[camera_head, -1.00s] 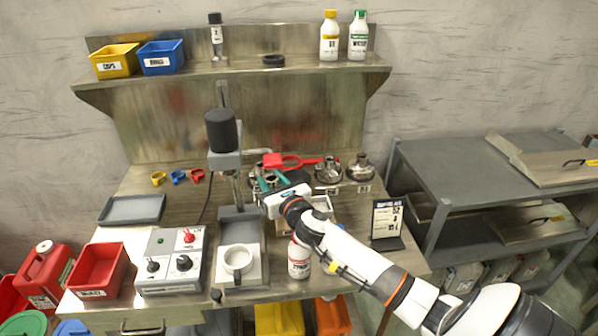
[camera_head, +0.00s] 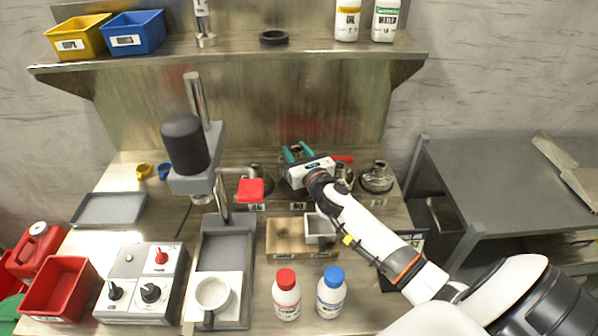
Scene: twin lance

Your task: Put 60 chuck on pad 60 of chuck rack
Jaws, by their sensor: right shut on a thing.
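My right gripper (camera_head: 297,154) is shut on a chuck at the back of the bench, over the middle of the chuck row. The held chuck is mostly hidden by the gripper body, and I cannot read its number. The chuck rack lies under this row, and small number labels (camera_head: 298,206) show along its front. I cannot tell whether the held chuck touches a pad. Other metal chucks stand at the left (camera_head: 256,172), just right of the gripper (camera_head: 344,175), and at the right end (camera_head: 376,178). My left gripper is not in view.
A press (camera_head: 187,148) with a red block (camera_head: 250,190) beside it stands left of the row. A wooden tray (camera_head: 287,238), a red-capped bottle (camera_head: 286,295) and a blue-capped bottle (camera_head: 330,293) are in front. A shelf (camera_head: 235,60) hangs above. A control box (camera_head: 142,285) sits at front left.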

